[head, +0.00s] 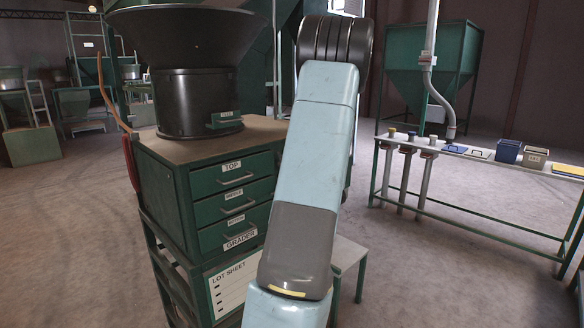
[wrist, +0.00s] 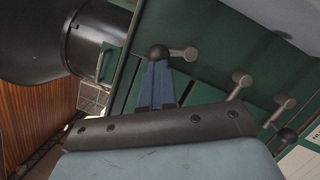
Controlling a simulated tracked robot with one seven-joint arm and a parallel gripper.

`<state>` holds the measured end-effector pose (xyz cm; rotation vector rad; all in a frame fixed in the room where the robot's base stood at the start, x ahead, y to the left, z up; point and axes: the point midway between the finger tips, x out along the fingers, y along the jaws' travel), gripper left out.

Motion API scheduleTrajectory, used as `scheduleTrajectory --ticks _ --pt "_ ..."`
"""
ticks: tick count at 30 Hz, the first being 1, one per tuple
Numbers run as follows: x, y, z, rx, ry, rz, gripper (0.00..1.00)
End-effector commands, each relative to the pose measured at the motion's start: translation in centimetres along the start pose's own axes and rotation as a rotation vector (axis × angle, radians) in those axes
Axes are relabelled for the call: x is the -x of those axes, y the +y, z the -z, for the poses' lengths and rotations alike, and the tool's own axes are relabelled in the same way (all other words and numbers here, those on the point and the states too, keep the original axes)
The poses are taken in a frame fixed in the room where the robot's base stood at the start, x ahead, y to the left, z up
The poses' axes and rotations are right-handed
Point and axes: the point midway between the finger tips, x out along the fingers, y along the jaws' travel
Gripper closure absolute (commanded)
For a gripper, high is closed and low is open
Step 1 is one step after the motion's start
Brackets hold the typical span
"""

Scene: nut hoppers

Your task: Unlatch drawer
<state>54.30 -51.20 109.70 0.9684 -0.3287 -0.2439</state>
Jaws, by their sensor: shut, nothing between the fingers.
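The green drawer cabinet (head: 182,197) stands left of centre in the head view, with its top drawer (head: 233,175), middle drawer (head: 247,201) and bottom drawer (head: 227,234) flush in its front. In the wrist view my gripper (wrist: 157,80) has its blue fingers together and empty. My arm hides the cabinet's right side in the head view.
A black bowl feeder (head: 196,95) with a small green feed drawer (head: 224,121) stands on the cabinet top. A lot sheet (head: 229,287) is below the drawers. A bench with bins (head: 508,151) is at the right, with open floor between.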

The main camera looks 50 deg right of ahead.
Motion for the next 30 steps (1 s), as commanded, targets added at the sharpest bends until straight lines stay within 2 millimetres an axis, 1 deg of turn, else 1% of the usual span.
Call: scheduleTrajectory --ticks 1,30 --pt "-0.4 0.4 0.0 0.004 0.003 -0.011 1.00" --pt "0.0 -0.3 -1.6 0.005 -0.013 0.004 1.00"
